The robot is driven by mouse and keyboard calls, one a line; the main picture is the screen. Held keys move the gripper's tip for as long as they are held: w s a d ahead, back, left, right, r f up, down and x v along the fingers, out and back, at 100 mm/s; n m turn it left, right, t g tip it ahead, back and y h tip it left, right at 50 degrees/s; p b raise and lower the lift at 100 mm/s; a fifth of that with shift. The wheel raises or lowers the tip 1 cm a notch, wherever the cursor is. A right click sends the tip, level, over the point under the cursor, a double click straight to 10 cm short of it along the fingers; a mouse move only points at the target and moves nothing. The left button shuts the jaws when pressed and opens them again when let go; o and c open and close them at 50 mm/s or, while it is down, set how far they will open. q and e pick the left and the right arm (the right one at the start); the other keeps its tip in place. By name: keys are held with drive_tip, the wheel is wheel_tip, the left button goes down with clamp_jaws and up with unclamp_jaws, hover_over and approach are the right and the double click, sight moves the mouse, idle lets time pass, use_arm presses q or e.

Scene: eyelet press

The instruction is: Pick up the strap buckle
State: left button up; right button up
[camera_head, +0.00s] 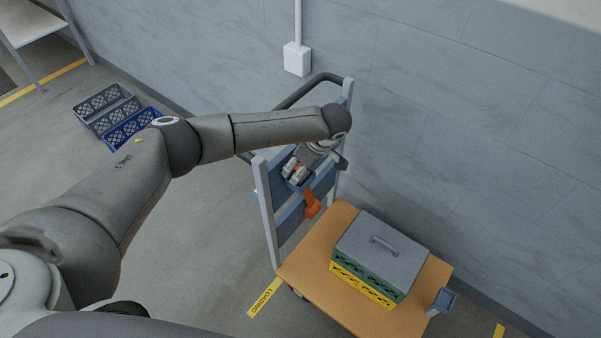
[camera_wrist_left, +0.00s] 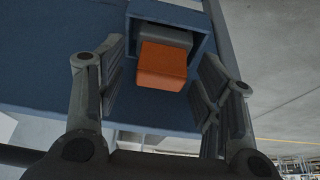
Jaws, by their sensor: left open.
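The strap buckle, an orange block with a grey part behind it, shows in the left wrist view (camera_wrist_left: 163,68), set in a blue holder (camera_wrist_left: 136,24). My left gripper (camera_head: 314,166) is in front of this panel. In the left wrist view its fingers (camera_wrist_left: 160,82) stand apart, one on each side of the orange block, with gaps and no clear contact. My right gripper is not in view.
The trolley's wooden deck (camera_head: 315,280) carries a green and yellow crate (camera_head: 362,284) with a grey lid (camera_head: 382,250). The wall (camera_head: 440,120) is close behind. Several crates (camera_head: 130,128) lie on the open floor.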

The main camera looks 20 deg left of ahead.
use_arm(q)
drive_tip(key=c, duration=1.2)
drive_tip(key=shift+o, duration=0.2)
drive_tip(key=shift+r, duration=0.15)
